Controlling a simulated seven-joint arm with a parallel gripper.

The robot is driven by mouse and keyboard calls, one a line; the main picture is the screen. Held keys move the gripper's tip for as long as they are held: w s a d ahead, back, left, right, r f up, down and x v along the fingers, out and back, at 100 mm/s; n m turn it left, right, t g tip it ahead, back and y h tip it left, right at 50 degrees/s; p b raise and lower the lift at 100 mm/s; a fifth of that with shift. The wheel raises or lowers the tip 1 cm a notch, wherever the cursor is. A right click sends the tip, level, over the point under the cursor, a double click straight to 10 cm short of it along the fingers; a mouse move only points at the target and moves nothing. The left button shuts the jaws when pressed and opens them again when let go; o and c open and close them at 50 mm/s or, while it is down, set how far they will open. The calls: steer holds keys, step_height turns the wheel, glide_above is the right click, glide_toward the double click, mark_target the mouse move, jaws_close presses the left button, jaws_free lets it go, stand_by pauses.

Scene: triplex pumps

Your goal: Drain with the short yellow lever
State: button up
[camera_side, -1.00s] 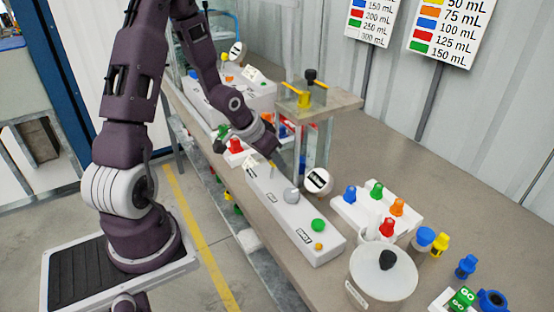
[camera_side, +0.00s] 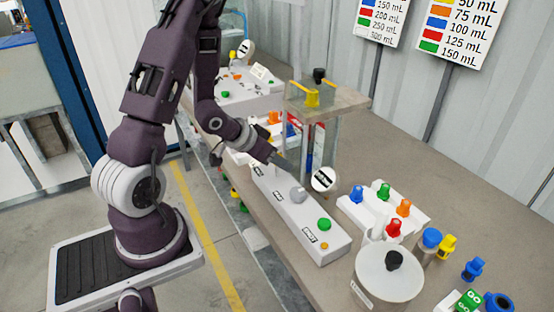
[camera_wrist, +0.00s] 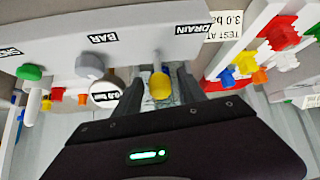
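The short yellow lever (camera_wrist: 160,86) sticks out of the white panel (camera_wrist: 115,25) beside the DRAIN label in the wrist view. My gripper (camera_wrist: 157,79) is open, with one dark finger on each side of the lever. A gap shows between the lever and each finger. In the side view my gripper (camera_side: 284,163) is low at the far end of the white panel (camera_side: 290,210), and it hides the lever there. Another yellow lever (camera_side: 311,97) sits on top of the clear tank.
On the same panel are a grey knob (camera_side: 297,194), a green button (camera_side: 324,224) and a small orange button. A round white gauge (camera_side: 323,180) stands close beside my gripper, and the clear tank (camera_side: 316,140) is behind it. Coloured valves (camera_side: 384,190) are on the right.

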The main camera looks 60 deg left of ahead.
step_height(320, 180, up, 10)
stand_by(0.6)
